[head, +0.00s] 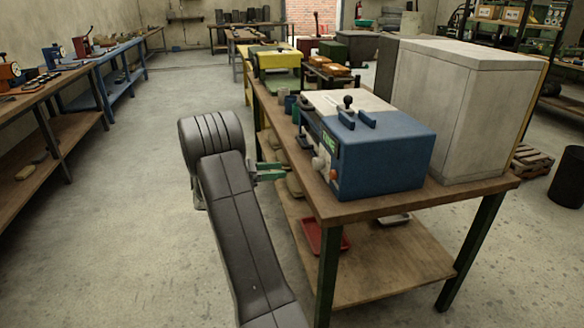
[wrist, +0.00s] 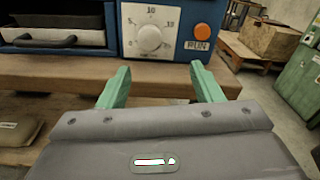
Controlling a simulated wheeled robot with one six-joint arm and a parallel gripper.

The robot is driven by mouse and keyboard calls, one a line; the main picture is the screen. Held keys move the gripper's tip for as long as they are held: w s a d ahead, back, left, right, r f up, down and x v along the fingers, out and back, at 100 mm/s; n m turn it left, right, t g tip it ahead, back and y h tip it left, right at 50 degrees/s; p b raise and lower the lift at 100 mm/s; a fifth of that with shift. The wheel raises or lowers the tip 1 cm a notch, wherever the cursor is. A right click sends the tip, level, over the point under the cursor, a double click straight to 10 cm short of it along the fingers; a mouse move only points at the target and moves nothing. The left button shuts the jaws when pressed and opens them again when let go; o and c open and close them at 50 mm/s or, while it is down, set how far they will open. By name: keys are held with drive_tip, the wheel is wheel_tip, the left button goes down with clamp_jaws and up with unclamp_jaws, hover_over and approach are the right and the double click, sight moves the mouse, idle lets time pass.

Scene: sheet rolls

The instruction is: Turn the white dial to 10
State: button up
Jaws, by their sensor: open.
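The white dial (wrist: 149,38) is on the front of the blue machine (wrist: 193,20), inside a numbered scale with 10 at the top, 5 at the left and 15 at the right. I cannot make out clearly where its pointer stands. In the head view the dial (head: 318,163) shows small on the machine's left face, and the blue machine (head: 385,155) stands on the workbench. My gripper (wrist: 160,80) is open and empty, its two green fingers apart, below and short of the dial. In the head view my gripper (head: 270,171) is beside the bench's left edge.
An orange button (wrist: 202,31) above a RUN label is right of the dial. A drawer with a dark handle (wrist: 45,41) is to the left. The wooden bench edge (wrist: 240,82) lies under the fingers. A large grey cabinet (head: 440,110) stands behind the machine.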

sight(313, 165)
drive_tip(key=shift+n+t, duration=0.3)
drive_tip(key=x, duration=0.6)
drive_tip(key=w+b+x, duration=0.1)
drive_tip(key=x, duration=0.5)
drive_tip(key=shift+w+a+f, duration=0.15)
drive_tip(key=c, duration=1)
